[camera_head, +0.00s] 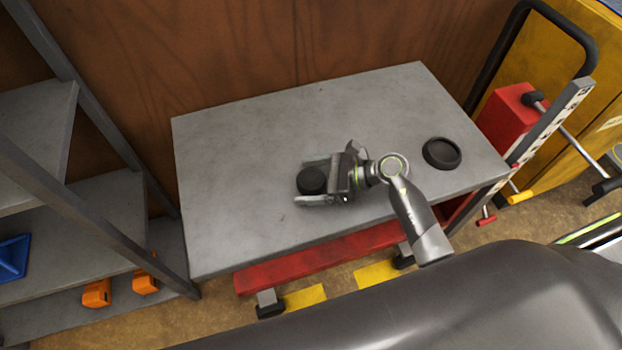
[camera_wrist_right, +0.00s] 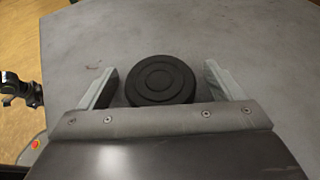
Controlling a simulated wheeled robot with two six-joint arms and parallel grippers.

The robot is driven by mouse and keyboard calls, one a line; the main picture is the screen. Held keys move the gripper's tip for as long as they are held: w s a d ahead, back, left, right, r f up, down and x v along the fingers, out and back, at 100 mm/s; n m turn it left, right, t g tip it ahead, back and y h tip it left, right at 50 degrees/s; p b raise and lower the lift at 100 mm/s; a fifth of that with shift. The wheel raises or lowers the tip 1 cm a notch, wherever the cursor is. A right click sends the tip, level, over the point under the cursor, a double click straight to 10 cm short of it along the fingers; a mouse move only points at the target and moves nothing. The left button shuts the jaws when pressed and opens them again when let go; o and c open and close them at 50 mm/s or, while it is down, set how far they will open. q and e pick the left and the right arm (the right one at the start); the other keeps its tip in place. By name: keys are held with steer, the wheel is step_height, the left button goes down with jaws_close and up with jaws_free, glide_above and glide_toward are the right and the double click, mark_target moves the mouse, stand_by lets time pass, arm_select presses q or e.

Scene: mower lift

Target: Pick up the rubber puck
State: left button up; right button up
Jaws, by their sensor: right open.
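The rubber puck (camera_head: 312,180) is a black round disc on the grey table top, left of its right half in the head view. My right gripper (camera_head: 308,181) is low at the table with its two fingers apart, one on each side of the puck. In the right wrist view the puck (camera_wrist_right: 161,80) shows concentric rings on top and sits between the open fingers (camera_wrist_right: 162,85), with a gap on both sides.
A black round dish (camera_head: 441,153) lies on the grey table (camera_head: 240,150) to the right. A grey shelf (camera_head: 70,225) with orange items (camera_head: 97,293) and a blue bin (camera_head: 14,257) stands left. A red box (camera_head: 508,118) and a yellow cabinet (camera_head: 560,95) are right.

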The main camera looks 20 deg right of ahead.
steer(key=c, duration=1.2)
steer(key=shift+o, duration=0.2)
